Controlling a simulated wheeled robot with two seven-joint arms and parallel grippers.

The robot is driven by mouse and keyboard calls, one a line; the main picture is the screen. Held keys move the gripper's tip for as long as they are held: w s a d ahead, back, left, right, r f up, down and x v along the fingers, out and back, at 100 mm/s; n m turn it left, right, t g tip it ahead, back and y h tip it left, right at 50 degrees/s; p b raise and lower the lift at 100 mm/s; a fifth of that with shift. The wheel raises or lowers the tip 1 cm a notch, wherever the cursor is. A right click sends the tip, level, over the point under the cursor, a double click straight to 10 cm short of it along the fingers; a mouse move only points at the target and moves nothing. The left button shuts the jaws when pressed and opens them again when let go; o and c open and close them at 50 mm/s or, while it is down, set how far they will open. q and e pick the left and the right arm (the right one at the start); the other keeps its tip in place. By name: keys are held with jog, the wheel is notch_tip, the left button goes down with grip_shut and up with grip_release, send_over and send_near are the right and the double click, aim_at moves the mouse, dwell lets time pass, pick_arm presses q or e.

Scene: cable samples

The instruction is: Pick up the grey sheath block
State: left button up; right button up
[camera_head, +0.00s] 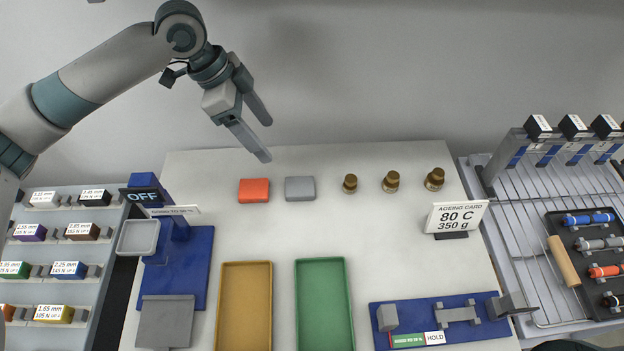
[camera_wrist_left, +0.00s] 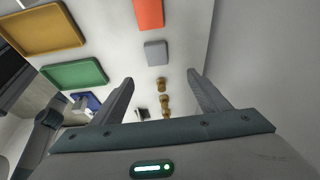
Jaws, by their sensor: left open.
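The grey sheath block (camera_head: 300,189) lies flat on the white table, just right of an orange block (camera_head: 254,191). In the left wrist view the grey block (camera_wrist_left: 156,54) shows beyond the fingers, between their lines, with the orange block (camera_wrist_left: 148,14) above it. My left gripper (camera_head: 267,138) is open and empty, raised above the back of the table, up and left of the grey block in the head view. Its fingers also show in the left wrist view (camera_wrist_left: 160,88), apart with nothing between them. My right gripper is not clearly in view.
Several brass weights (camera_head: 390,181) stand right of the grey block. A yellow tray (camera_head: 244,266) and a green tray (camera_head: 322,263) lie in front. An ageing card (camera_head: 457,217) stands at right, a blue press stand (camera_head: 204,250) at left. The table around the grey block's front is clear.

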pick_arm(q)
jog(key=p, duration=0.4)
send_near(300, 186)
jog(key=shift+w+d+f, duration=0.25)
jog(key=shift+d+f, duration=0.25)
jog(key=shift+f, duration=0.2)
jog(key=shift+d+f, duration=0.2)
jog(key=shift+f, duration=0.4)
jog(key=shift+s+d+f+p, duration=0.2)
jog(key=shift+d+f+p, duration=0.05)
jog(key=shift+f+p, duration=0.35)
jog(key=p+x, duration=0.1)
jog(key=x, duration=0.2)
jog(key=shift+a+f, duration=0.1)
jog(key=shift+a, duration=0.05)
jog(key=shift+f, duration=0.4)
